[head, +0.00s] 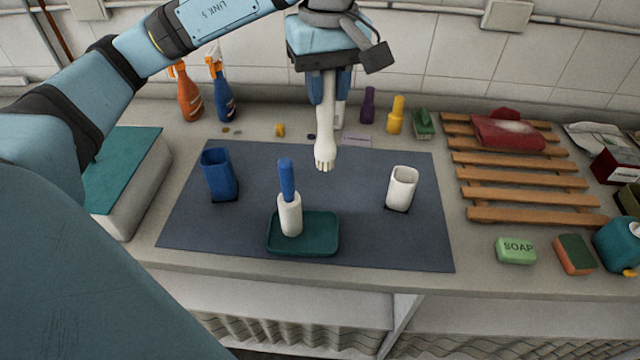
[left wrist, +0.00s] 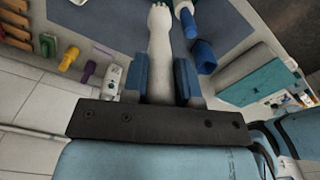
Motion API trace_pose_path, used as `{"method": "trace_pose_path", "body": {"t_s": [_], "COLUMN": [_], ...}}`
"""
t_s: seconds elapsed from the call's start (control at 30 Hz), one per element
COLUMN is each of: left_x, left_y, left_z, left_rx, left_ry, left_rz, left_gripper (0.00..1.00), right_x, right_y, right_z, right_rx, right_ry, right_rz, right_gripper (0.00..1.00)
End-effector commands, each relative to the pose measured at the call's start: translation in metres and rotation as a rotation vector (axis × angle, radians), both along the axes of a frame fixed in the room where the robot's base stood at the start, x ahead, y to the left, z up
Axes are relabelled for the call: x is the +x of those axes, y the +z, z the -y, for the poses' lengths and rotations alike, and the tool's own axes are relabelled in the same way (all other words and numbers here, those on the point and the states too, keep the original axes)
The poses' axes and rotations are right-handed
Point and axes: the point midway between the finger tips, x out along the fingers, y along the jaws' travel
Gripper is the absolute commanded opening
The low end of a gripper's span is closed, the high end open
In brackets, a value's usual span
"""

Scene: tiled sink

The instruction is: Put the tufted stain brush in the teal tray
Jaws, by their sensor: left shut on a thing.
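My left gripper (head: 329,101) is shut on a pale white brush (head: 326,135), which hangs upright with its lobed, tuft-like end down. It is above the back middle of the grey mat, behind the teal tray and apart from it. The left wrist view shows the brush (left wrist: 161,38) between the two blue fingers. The teal tray (head: 322,246) lies at the front middle of the mat. A white item with a blue handle (head: 288,180) stands upright at the tray's left part. My right gripper is not in view.
A blue cup (head: 219,178) stands left on the mat (head: 260,160) and a white cup (head: 401,187) right. Spray bottles (head: 188,95), a teal-topped box (head: 125,165) and a wooden rack (head: 520,175) lie around. The tray's right half is clear.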

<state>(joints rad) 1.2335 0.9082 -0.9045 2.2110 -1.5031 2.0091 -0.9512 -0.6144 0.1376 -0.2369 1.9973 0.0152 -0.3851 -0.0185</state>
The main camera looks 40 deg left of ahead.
Motion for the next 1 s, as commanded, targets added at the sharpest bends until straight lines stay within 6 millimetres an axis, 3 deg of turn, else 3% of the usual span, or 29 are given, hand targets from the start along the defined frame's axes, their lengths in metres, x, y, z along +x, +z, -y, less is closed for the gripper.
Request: {"method": "trace_pose_path", "body": {"t_s": [0.17,0.6,0.7,1.0], "left_x": [-0.002,-0.002,-0.001,-0.001], "left_y": [-0.030,-0.133,-0.149,-0.173], "left_z": [0.001,0.000,0.000,0.000], "left_rx": [-0.001,0.002,0.001,0.002], "left_ry": [0.001,0.003,0.001,0.001], "left_rz": [-0.008,-0.007,-0.005,-0.004], "left_gripper": [0.03,0.03,0.03,0.03], "right_x": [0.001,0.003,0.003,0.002], "right_y": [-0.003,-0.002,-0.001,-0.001], "right_z": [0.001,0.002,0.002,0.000], "right_rx": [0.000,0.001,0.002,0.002], "right_ry": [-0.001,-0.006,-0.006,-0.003], "right_rz": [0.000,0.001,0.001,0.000], "right_gripper": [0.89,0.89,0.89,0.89]}}
